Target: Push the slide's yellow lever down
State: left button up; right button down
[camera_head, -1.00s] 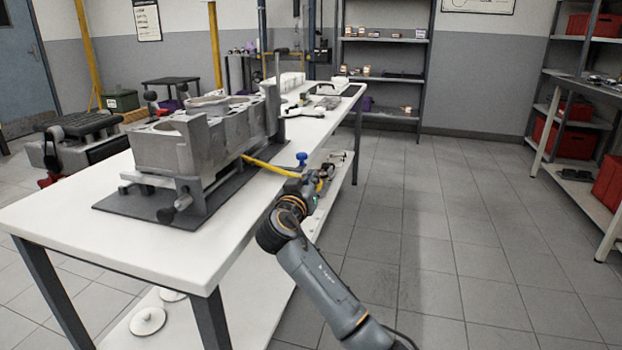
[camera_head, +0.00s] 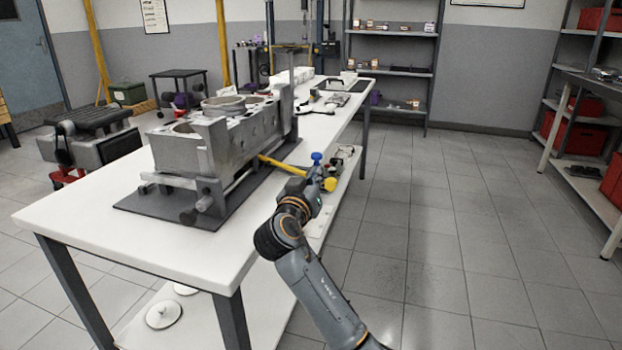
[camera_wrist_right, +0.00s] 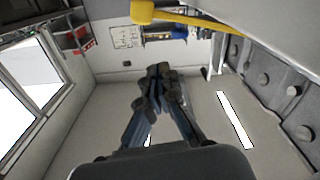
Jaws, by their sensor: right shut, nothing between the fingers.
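The slide's yellow lever (camera_head: 277,164) sticks out from the side of the large grey engine block's frame, sloping down to the right in the head view and ending in a yellow knob (camera_head: 330,184). My right gripper (camera_head: 318,177) overlaps the lever near the knob and hides part of the rod. In the wrist view the lever's bar (camera_wrist_right: 198,21) and knob (camera_wrist_right: 142,12) cross the top. The right gripper's fingers (camera_wrist_right: 163,72) are together and empty, with a gap in the picture below the lever. Contact cannot be told. My left gripper is not in view.
The engine block (camera_head: 195,150) stands on a dark mat (camera_head: 150,207) on the white workbench (camera_head: 105,222). A blue knob (camera_head: 317,158) shows just above my gripper. Shelves (camera_head: 395,70) stand at the back. The tiled floor right of the bench is clear.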

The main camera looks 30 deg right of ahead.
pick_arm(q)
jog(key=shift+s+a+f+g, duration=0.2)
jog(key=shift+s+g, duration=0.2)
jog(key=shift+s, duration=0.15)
pick_arm(e)
jog(key=v, duration=0.2)
jog(key=shift+s+a, duration=0.15)
jog(key=shift+a, duration=0.1)
